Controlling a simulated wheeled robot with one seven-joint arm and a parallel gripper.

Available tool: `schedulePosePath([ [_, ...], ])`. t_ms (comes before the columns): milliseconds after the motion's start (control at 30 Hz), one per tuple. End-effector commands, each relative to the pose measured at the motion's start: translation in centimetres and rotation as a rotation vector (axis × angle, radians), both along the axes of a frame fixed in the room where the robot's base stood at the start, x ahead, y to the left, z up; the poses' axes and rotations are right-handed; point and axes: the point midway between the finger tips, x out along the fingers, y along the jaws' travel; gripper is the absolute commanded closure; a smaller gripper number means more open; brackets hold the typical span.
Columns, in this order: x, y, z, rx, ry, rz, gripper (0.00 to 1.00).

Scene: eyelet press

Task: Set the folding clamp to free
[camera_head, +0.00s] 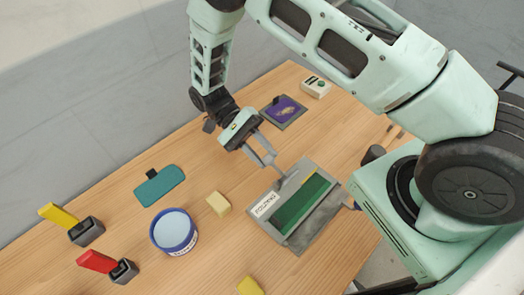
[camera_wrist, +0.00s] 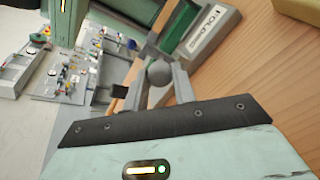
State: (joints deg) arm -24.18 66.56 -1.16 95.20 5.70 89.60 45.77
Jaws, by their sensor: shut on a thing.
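The folding clamp is a grey frame with a green panel (camera_head: 300,208) and a white label plate (camera_head: 265,204), lying at the right side of the wooden table. In the wrist view the label (camera_wrist: 207,32) is partly readable, beside a green strip. My gripper (camera_head: 277,172) reaches down to the clamp's upper left end.
A blue-rimmed tub (camera_head: 175,232), a cream block (camera_head: 218,204) and a teal pad (camera_head: 160,186) lie left of the clamp. A yellow lever (camera_head: 58,215) and a red lever (camera_head: 96,261) stand front left. A purple pad (camera_head: 284,110) and a white box (camera_head: 316,87) are behind.

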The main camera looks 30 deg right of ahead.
Motion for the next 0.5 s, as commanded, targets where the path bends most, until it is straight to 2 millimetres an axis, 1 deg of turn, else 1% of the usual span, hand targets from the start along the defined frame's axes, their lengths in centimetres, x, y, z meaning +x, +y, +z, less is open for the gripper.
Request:
schedulePosePath([
  [367, 0.09, -0.02, -0.05, 0.0, 0.001, -0.002, 1.0],
  [400, 0.09, -0.02, -0.05, 0.0, 0.001, -0.002, 0.65],
  [433, 0.08, -0.02, -0.06, 0.0, 0.001, -0.002, 0.57],
  [467, 0.08, -0.02, -0.05, 0.0, 0.001, -0.002, 0.51],
  [500, 0.07, -0.02, -0.05, -0.001, 0.001, -0.002, 0.51],
])
